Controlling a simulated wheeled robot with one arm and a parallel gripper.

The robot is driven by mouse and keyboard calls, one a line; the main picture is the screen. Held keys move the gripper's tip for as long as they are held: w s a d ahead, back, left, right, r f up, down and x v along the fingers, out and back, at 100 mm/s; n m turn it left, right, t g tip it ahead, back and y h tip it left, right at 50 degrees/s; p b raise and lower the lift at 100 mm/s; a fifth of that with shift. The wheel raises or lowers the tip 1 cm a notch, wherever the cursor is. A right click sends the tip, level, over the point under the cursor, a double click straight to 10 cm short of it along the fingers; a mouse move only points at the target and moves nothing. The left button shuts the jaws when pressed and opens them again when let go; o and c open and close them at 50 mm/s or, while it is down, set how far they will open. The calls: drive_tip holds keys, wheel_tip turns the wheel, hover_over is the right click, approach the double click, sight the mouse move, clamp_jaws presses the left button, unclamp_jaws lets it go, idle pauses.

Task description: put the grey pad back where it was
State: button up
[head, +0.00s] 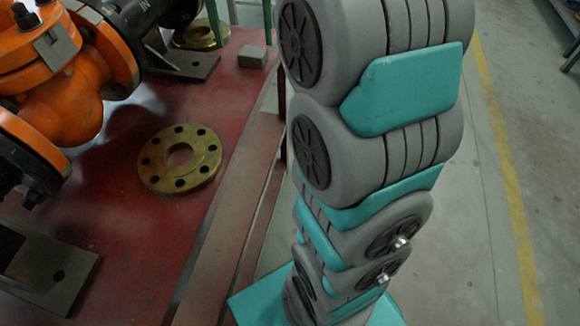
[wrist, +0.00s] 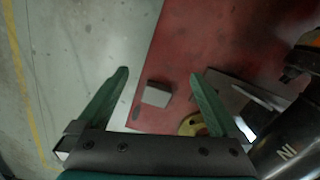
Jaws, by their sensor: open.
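The grey pad (head: 252,56) is a small block lying on the red table (head: 110,245) near its edge. In the wrist view the pad (wrist: 157,95) shows between my two green fingers, apart from both. My gripper (wrist: 160,73) is open and empty. In the head view only parts of its green fingers show at the top edge, beyond the pad. A small dark mark (wrist: 136,113) lies on the red top beside the pad.
An orange valve (head: 75,105) with black flanged pipe (head: 150,15) stands on the left. A brass flange (head: 180,158) lies on the table, and another (head: 200,36) lies near the pad. A grey plate (head: 185,66) is left of the pad. Floor lies beyond the table edge.

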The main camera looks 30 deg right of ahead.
drive_tip(key=s+a+f+n, duration=0.2)
drive_tip(key=s+f, duration=0.3)
drive_tip(key=s, duration=0.4)
drive_tip(key=s+a+f+n+g, duration=0.1)
drive_tip(key=s+a+f+n, duration=0.1)
drive_tip(key=s+f, duration=0.4)
drive_tip(key=s+a+f+n, duration=0.2)
drive_tip(key=s+f, duration=0.3)
drive_tip(key=s, duration=0.7)
drive_tip(key=shift+a+f, duration=0.15)
drive_tip(key=shift+a, duration=0.05)
